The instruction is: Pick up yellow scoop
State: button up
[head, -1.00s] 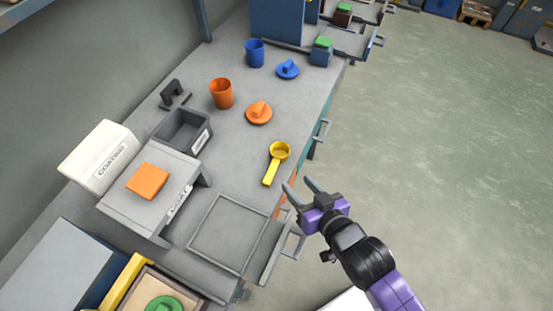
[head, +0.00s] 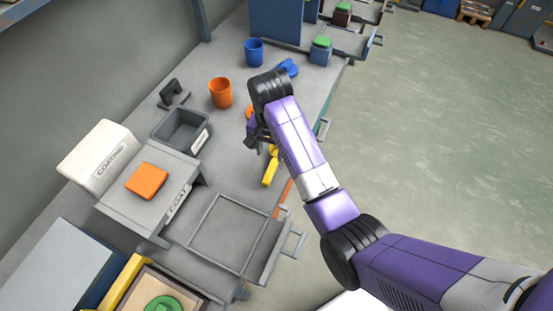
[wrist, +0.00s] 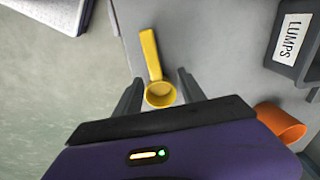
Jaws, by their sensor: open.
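The yellow scoop (head: 270,171) lies on the grey workbench near its front edge. In the head view my arm hides most of its cup, and the handle shows. In the wrist view the whole scoop (wrist: 155,75) shows, its round cup between my fingertips and its handle pointing away. My gripper (wrist: 158,84) is open and empty above the cup, one finger on each side, apart from it. In the head view my gripper (head: 257,146) is partly hidden behind my own arm links.
A grey bin (head: 183,130) labelled LUMPS in the wrist view, an orange cup (head: 220,93), a blue cup (head: 254,52) and a partly hidden orange lid (head: 250,112) stand nearby. An orange block (head: 147,181) sits on a grey stand. A square frame (head: 228,232) lies in front.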

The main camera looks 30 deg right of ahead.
aim_at(272, 166)
jog(key=shift+s+g, duration=0.2)
jog(key=shift+g, duration=0.1)
jog(key=shift+s+f, duration=0.1)
jog(key=shift+f, duration=0.1)
jog(key=shift+s+f+p, duration=0.2)
jog(key=shift+f+p, duration=0.3)
jog(key=shift+f, duration=3.05)
grip_shut()
